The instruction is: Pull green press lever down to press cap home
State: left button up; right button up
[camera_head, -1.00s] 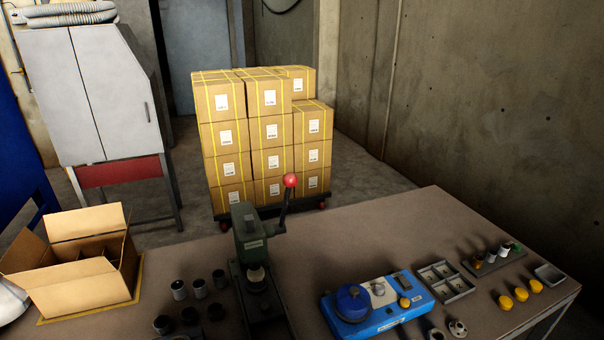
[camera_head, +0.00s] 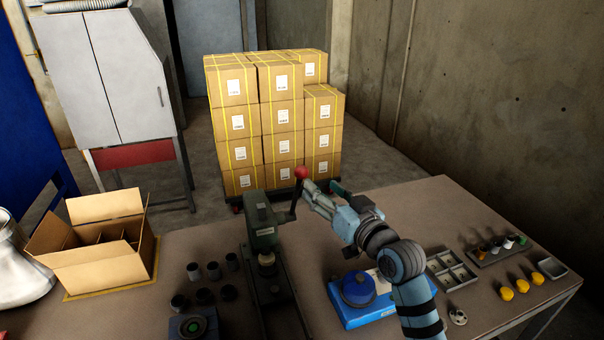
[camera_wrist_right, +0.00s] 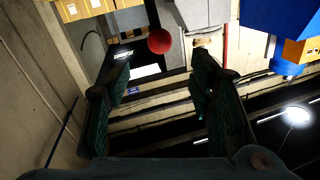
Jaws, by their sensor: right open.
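The green press (camera_head: 261,222) stands upright on the table, its dark lever (camera_head: 293,204) rising at its right side to a red ball knob (camera_head: 301,172). A pale round piece (camera_head: 267,260) sits under the press head; whether it is the cap is unclear. My right gripper (camera_head: 323,188) is open just right of the knob, reaching in from the right. In the right wrist view the red knob (camera_wrist_right: 159,41) lies in line with the gap between my open fingers (camera_wrist_right: 160,64), seemingly beyond the tips. My left gripper is not in view.
Several dark cups (camera_head: 205,295) and an open carton (camera_head: 92,254) are left of the press. A blue device (camera_head: 345,312) lies under my right arm. A grey tray (camera_head: 452,277) and yellow caps (camera_head: 522,285) are at right. Stacked boxes (camera_head: 270,110) stand behind the table.

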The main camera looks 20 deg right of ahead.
aim_at(305, 175)
jog(key=x, duration=1)
jog(key=shift+w+f, duration=0.1)
jog(key=shift+f, duration=0.05)
jog(key=shift+c, duration=0.6)
grip_shut()
